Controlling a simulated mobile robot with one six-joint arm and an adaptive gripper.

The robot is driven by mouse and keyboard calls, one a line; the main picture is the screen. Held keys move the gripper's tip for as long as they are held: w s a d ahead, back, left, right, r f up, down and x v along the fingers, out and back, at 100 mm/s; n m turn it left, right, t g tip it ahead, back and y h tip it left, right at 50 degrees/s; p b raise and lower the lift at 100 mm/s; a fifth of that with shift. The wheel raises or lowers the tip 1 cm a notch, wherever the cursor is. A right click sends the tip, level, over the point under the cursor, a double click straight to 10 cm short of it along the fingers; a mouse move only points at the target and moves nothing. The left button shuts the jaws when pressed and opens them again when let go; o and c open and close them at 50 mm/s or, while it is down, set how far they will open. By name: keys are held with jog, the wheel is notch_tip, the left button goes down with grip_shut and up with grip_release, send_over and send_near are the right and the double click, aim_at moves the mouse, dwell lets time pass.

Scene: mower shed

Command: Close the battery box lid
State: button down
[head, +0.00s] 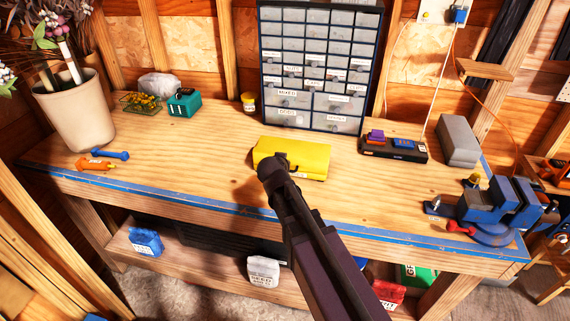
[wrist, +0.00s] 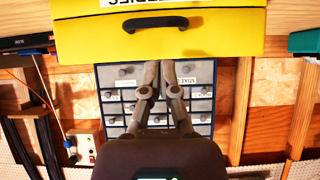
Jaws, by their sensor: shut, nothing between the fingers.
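The yellow battery box (head: 305,157) sits on the workbench in front of the drawer cabinet. Its lid looks down, with no open gap that I can make out; my gripper hides part of the front. In the wrist view, which is upside down, the yellow box (wrist: 215,40) fills the top, with its dark handle (wrist: 155,22) and a partly cut-off label. My gripper (head: 268,168) is shut and empty at the front left of the box, near the handle. Its fingertips (wrist: 161,64) point at the box; I cannot tell whether they touch it.
The drawer cabinet (head: 318,70) stands behind the box. A black charger (head: 394,149), a grey block (head: 458,140) and a blue vise (head: 490,212) are on the right. A teal box (head: 184,102) and a plant pot (head: 75,112) are left. The bench left of the box is mostly clear.

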jog(key=s+a+r, duration=0.1)
jog(key=s+a, duration=0.1)
jog(key=s, duration=0.8)
jog(key=shift+d, duration=0.2)
jog(key=d+f+g, duration=0.1)
jog(key=d, duration=0.3)
jog(key=s+d+f+g, duration=0.1)
jog(key=d+f+g, duration=0.1)
jog(key=d, duration=0.1)
jog(key=d+f+g+h, duration=0.1)
jog(key=d, duration=0.3)
jog(key=shift+s+d+f+g, duration=0.3)
jog(key=shift+s+d+f, duration=0.05)
jog(key=shift+s, duration=0.05)
jog(key=s+d+f+g, duration=0.1)
jog(key=s+d+g, duration=0.1)
jog(key=d, duration=0.1)
jog(key=s+d+f+n+g+y, duration=0.1)
jog(key=s+d, duration=0.1)
jog(key=d, duration=0.1)
jog(key=s+d+f+g+y, duration=0.1)
jog(key=s+d+g, duration=0.1)
jog(key=d, duration=0.1)
jog(key=shift+s+d+f+n+g, duration=0.2)
jog(key=shift+s+n+g, duration=0.1)
jog(key=shift+n, duration=0.1)
jog(key=shift+s+d+g+y, duration=0.3)
jog(key=shift+s+d+y, duration=0.2)
jog(key=shift+s, duration=0.1)
jog(key=shift+a, duration=0.1)
